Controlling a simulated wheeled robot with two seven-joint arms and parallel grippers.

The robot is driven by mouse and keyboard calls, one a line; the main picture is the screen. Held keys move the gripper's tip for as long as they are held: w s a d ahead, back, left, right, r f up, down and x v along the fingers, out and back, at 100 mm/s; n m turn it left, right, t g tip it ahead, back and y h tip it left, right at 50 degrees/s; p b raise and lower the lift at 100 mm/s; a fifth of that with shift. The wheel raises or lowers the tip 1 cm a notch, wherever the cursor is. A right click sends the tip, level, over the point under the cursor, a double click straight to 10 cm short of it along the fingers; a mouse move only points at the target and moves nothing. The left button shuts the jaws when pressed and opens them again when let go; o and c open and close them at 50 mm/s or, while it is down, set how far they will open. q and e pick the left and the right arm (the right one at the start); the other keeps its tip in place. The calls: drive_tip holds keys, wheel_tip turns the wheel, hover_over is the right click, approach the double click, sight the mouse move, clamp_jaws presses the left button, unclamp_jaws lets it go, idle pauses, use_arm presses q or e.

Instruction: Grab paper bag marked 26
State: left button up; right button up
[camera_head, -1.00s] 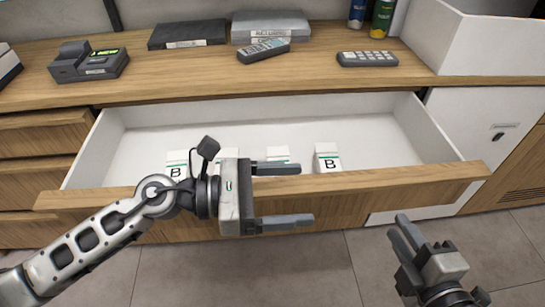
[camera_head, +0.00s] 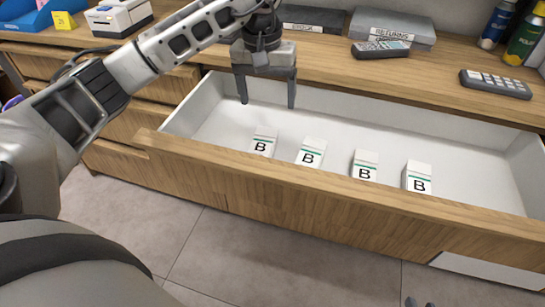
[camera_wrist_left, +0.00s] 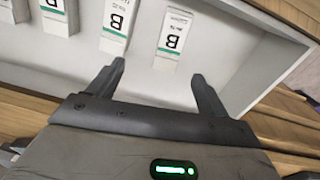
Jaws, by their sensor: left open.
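No paper bag marked 26 shows in either view. My left gripper (camera_head: 267,103) is open and empty, pointing down over the left back part of the open drawer. In the left wrist view its two fingers (camera_wrist_left: 157,72) are spread wide, with nothing between them. A white box marked B (camera_head: 263,141) with a green stripe stands in the drawer in front of the gripper; a similar box also shows just beyond the fingers in the wrist view (camera_wrist_left: 173,38). Dark tips, seemingly of my right gripper (camera_head: 418,303), barely show at the bottom edge.
The open white drawer (camera_head: 460,155) holds several B boxes in a row along its wooden front. The counter above carries a yellow tag (camera_head: 62,20) that seems to read 21, a white device (camera_head: 119,17), a remote (camera_head: 381,49), a keypad (camera_head: 496,84) and bottles (camera_head: 525,37).

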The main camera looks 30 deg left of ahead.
use_arm(q)
drive_tip(key=a, duration=0.1)
hover_over(261, 146)
drive_tip(key=shift+y, duration=0.3)
drive_tip(key=f, duration=1)
drive_tip(key=shift+w+d+f, duration=0.1)
drive_tip(key=shift+w+d, duration=0.05)
drive_tip(key=shift+d, duration=0.1)
drive_tip(key=shift+a+f, duration=0.2)
drive_tip(key=shift+f, duration=2.55)
drive_tip(key=c, duration=1.1)
